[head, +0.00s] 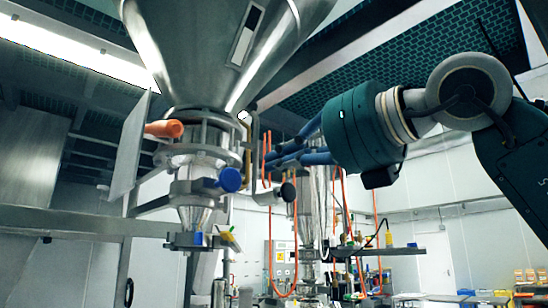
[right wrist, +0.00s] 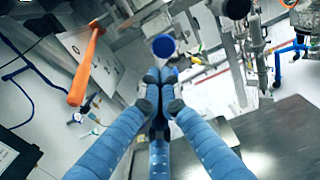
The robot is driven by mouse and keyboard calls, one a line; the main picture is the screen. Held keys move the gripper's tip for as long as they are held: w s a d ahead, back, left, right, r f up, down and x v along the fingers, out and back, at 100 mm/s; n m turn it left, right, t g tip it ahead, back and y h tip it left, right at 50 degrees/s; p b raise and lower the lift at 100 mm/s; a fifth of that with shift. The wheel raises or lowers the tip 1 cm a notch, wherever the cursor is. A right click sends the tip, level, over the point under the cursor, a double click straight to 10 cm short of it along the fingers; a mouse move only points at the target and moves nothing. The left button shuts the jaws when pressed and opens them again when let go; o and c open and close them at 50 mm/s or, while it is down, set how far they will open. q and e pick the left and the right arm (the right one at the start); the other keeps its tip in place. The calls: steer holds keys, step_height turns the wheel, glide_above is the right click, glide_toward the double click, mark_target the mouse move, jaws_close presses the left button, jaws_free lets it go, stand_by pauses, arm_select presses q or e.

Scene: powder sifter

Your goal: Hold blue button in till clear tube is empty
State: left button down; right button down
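The round blue button (head: 230,179) sits on the side of the metal sifter column, below the big steel hopper (head: 205,60). In the right wrist view the blue button (right wrist: 163,46) shows just beyond my fingertips. My right gripper (head: 268,163) comes in from the right, its blue fingers pointing at the column. In the right wrist view the right gripper (right wrist: 158,78) has its fingertips drawn together with nothing between them. A gap shows between the tips and the button in the head view. My left gripper is out of view.
An orange handle (head: 164,129) sticks out left of the column and also shows in the right wrist view (right wrist: 87,65). A black knob (head: 288,192) is below my fingers. A second column (head: 312,215) with orange hoses stands behind.

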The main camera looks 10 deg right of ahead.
mark_target(229, 178)
steer(key=p+x, duration=0.5)
steer(key=x, duration=0.6)
steer(key=shift+r, duration=0.1)
steer(key=shift+w+a, duration=0.2)
steer(key=shift+w, duration=0.15)
steer(key=shift+x, duration=1.1)
stand_by(5.3)
